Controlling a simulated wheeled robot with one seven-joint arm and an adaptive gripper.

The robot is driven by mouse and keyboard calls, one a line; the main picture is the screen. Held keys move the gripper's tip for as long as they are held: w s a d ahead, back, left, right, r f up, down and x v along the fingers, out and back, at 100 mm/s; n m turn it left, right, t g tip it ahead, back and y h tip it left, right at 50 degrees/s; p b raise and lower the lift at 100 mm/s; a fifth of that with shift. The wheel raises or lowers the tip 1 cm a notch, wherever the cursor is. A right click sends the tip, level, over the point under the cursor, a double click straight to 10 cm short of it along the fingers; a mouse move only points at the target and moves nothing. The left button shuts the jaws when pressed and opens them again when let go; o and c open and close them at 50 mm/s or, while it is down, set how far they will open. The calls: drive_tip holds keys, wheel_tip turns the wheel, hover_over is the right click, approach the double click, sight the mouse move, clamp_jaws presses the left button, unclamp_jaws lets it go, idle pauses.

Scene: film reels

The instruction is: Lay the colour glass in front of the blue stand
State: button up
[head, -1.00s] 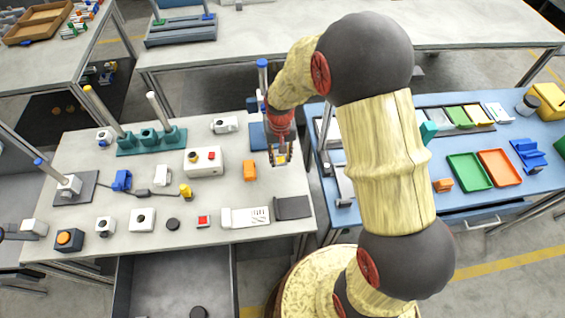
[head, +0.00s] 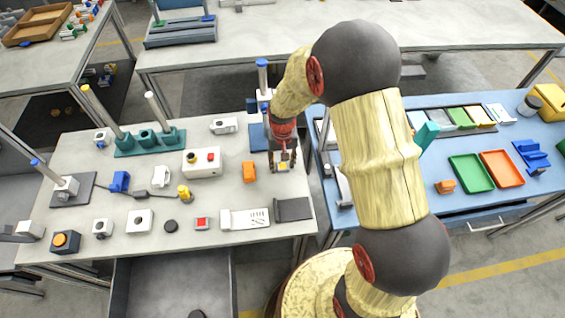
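My gripper (head: 282,168) points down over the right end of the left table. A small yellow patch shows between its fingers; I cannot tell whether it is gripped or part of the gripper. A blue plate (head: 257,137) with a blue-capped post lies just left of and behind it. A blue stepped stand (head: 531,154) is on the blue table at the right. Which one is the blue stand is unclear. Flat green (head: 459,118) and yellow (head: 478,116) panes lie in a dark tray. A teal pane (head: 425,138) shows partly behind my arm. I cannot tell which is the colour glass.
Green (head: 470,173) and orange (head: 502,168) trays sit in front on the blue table (head: 480,208). An orange block (head: 249,172) and a dark pad (head: 293,209) lie near my gripper. My arm hides part of the blue table.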

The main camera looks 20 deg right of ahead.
drive_tip(key=shift+o, duration=0.6)
drive_tip(key=shift+r, duration=0.1)
drive_tip(key=shift+w+r, duration=0.1)
drive_tip(key=shift+r, duration=0.3)
wheel_tip(320, 180, up, 12)
drive_tip(key=f+p, duration=0.1)
drive_tip(key=p, duration=0.2)
wheel_tip(320, 180, up, 16)
drive_tip(key=n+t, duration=0.1)
drive_tip(key=t, duration=0.2)
hover_over(283, 166)
drive_tip(key=s, duration=0.8)
drive_tip(key=s+r+t, duration=0.1)
drive_tip(key=s+r, duration=0.3)
drive_tip(key=s, duration=0.3)
drive_tip(key=s+r+n+t, duration=0.1)
drive_tip(key=s+r, duration=0.3)
drive_tip(key=s, duration=0.3)
drive_tip(key=shift+s+r+t, duration=0.15)
drive_tip(key=shift+r+t, duration=0.05)
drive_tip(key=shift+t, duration=0.1)
drive_tip(key=shift+c, duration=0.4)
